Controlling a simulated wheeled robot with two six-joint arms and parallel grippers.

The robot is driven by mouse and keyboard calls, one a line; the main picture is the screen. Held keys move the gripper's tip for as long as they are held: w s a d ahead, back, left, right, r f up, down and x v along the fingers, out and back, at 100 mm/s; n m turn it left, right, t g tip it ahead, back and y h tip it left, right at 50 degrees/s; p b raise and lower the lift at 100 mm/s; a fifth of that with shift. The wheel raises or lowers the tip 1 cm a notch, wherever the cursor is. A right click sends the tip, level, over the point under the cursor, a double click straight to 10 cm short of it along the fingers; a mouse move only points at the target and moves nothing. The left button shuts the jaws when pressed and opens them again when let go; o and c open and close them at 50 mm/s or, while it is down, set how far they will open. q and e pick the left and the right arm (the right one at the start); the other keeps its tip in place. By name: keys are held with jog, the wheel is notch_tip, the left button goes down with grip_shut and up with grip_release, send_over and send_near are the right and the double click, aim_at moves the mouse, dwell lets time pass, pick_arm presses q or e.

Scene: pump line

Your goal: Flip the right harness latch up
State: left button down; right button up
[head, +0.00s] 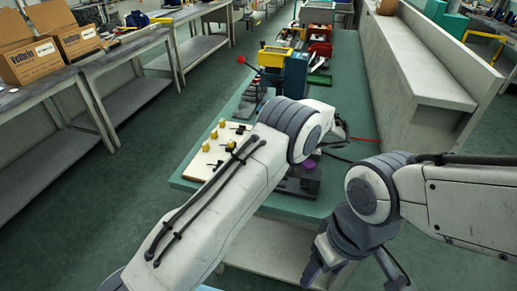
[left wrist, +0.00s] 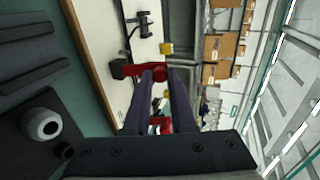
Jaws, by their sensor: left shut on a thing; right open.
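In the left wrist view my left gripper (left wrist: 160,82) is shut on a red piece (left wrist: 159,72) with a black block (left wrist: 121,68) beside it. The piece appears to be a harness latch, but I cannot tell which one or how far it is tilted. More red (left wrist: 160,122) shows between the fingers. The cream harness board (left wrist: 107,20) lies behind, with a black clip (left wrist: 143,25) and a yellow block (left wrist: 166,48) on it. In the head view my left arm hides the gripped piece. My right gripper (head: 352,270) is open and empty, low at the table's near edge.
The cream board (head: 197,170) with yellow blocks sits on the left of the green table (head: 185,160). A blue box (head: 296,75), yellow bin (head: 273,57) and red bin (head: 320,50) stand farther back.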

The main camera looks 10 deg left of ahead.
pick_arm(q)
jog(key=shift+d+y, duration=0.2)
jog(key=shift+y, duration=0.2)
jog(key=c, duration=0.7)
grip_release()
jog(key=shift+c, duration=0.2)
jog(key=b+v, duration=0.1)
jog(key=v, duration=0.9)
jog(key=shift+d+b, duration=0.25)
jog(key=shift+b, duration=0.1)
